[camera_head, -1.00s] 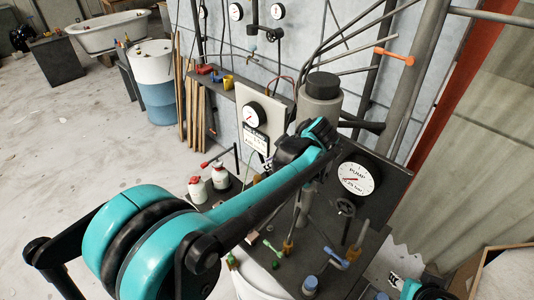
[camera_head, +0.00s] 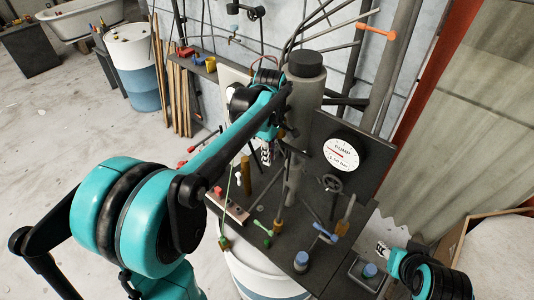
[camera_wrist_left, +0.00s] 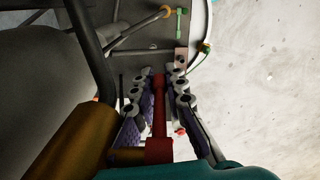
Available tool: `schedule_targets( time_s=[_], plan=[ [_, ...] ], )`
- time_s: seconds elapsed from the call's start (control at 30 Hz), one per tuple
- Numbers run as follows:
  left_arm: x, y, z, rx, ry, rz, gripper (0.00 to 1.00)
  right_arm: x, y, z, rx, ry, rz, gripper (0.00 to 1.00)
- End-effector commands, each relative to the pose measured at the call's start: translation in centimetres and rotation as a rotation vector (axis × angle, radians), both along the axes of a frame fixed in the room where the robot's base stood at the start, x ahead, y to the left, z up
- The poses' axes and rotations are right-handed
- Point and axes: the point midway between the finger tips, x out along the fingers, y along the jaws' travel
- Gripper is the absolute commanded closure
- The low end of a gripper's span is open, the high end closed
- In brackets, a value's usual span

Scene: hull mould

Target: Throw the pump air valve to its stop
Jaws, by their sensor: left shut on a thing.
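My left gripper (camera_wrist_left: 158,100) is shut on a red lever handle (camera_wrist_left: 159,105), which lies between its two ridged fingers in the left wrist view. A brass valve body (camera_wrist_left: 72,140) sits beside the lever's near end at lower left. In the head view my left gripper (camera_head: 267,152) points down in front of the grey cylinder, and my own wrist hides the lever. The round white PUMP gauge (camera_head: 341,154) is on the dark panel to the right, with a red needle. My right gripper (camera_head: 383,248) is small at lower right, and its jaw opening is unclear.
A dark bench plate (camera_head: 320,270) carries a handwheel (camera_head: 331,183), a green-handled valve (camera_head: 263,228) and a blue-handled valve (camera_head: 325,232). The grey cylinder (camera_head: 305,85) stands close behind my left gripper. Pipes rise behind it. Open floor lies to the left.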

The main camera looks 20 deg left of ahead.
Motion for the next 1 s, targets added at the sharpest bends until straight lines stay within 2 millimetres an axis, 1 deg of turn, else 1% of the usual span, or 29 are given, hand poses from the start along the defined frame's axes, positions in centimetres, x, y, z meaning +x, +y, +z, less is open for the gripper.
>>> schedule_targets(
  time_s=[0.47,0.5,0.57,0.6,0.87,0.97,1.0],
  plan=[
    [-0.1,-0.2,-0.1,-0.017,0.008,-0.001,1.00,0.0,0.0,-0.1,0.000,0.000,0.000,0.60],
    [-0.1,-0.2,-0.1,-0.016,0.008,0.000,0.85,0.0,0.0,-0.1,0.000,0.000,0.000,0.60],
    [-0.1,-0.2,-0.1,-0.016,0.008,-0.001,0.69,0.0,0.0,-0.1,0.000,0.000,0.000,0.60],
    [-0.1,-0.2,-0.1,-0.016,0.007,0.000,0.66,0.0,0.0,0.0,0.000,0.000,0.000,0.60],
    [-0.1,-0.1,0.0,-0.014,0.007,0.000,0.66,0.0,0.0,0.0,0.000,0.000,0.000,0.60],
    [-0.1,-0.1,0.5,-0.014,0.006,0.000,0.66,0.0,0.0,0.0,0.000,0.000,0.000,0.60],
    [-0.1,-0.1,0.9,-0.014,0.006,0.000,0.66,0.0,0.0,0.0,0.000,0.000,0.000,0.60]
  ],
)
